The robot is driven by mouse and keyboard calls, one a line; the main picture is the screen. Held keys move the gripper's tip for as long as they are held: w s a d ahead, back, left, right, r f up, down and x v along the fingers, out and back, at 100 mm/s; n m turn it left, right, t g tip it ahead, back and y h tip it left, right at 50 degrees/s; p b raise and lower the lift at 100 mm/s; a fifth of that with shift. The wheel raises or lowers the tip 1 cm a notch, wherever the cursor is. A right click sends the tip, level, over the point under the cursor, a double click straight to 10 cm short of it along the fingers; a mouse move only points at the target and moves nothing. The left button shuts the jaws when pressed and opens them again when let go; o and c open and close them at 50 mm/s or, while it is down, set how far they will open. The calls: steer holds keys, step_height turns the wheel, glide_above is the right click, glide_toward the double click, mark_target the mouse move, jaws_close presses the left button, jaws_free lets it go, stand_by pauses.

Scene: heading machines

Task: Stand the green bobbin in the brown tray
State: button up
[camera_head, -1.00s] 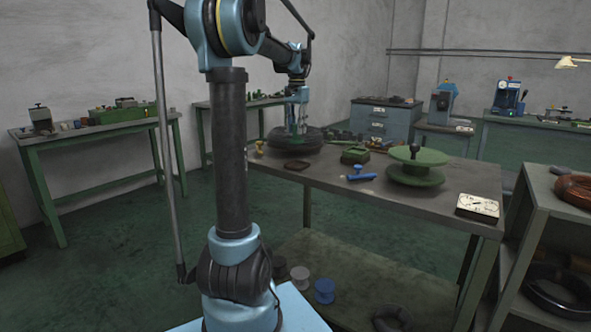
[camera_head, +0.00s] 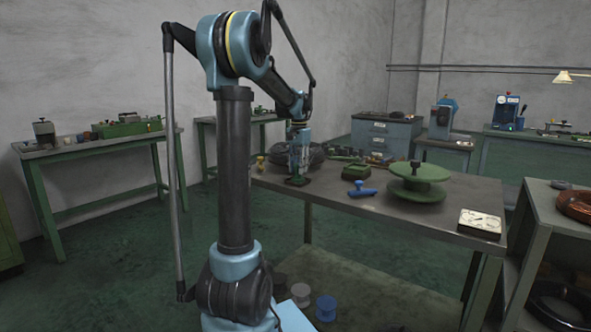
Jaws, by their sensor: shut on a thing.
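My gripper (camera_head: 299,169) points down at the near left part of the workbench, shut on the small green bobbin (camera_head: 297,178). The bobbin is mostly hidden by the fingers. The small dark brown tray (camera_head: 297,183) lies flat on the bench directly under the gripper, and only its edges show. The bobbin looks upright and low over or in the tray; I cannot tell whether it touches the tray floor.
A black ring (camera_head: 316,155) lies just behind the gripper. The bench front between tray and meter is clear.

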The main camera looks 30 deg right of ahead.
steer(key=shift+f, duration=0.25)
steer(key=o, duration=1.1)
step_height(320, 180, up, 12)
